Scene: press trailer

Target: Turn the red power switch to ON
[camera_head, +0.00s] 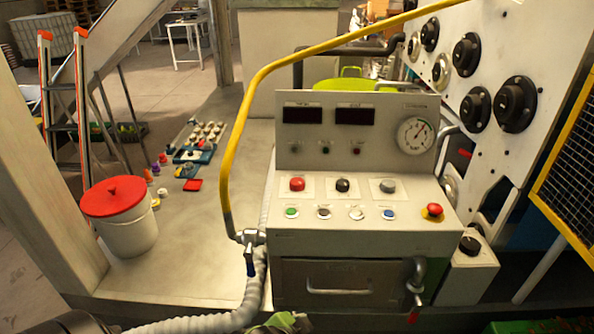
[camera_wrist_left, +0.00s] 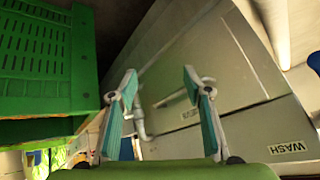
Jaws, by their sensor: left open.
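The control panel (camera_head: 360,235) stands at the centre of the head view. A red knob (camera_head: 297,184) sits at the left of its upper control row, beside a black knob (camera_head: 342,185) and a grey knob (camera_head: 388,186). I cannot read its ON/OFF markings or tell its setting. A red mushroom button (camera_head: 432,210) is at the panel's right. My left gripper (camera_wrist_left: 160,85) is open and empty in the left wrist view, facing a grey-beige surface; none of these controls shows there. My right gripper is not in view.
A yellow bent pipe (camera_head: 235,120) rises left of the panel.

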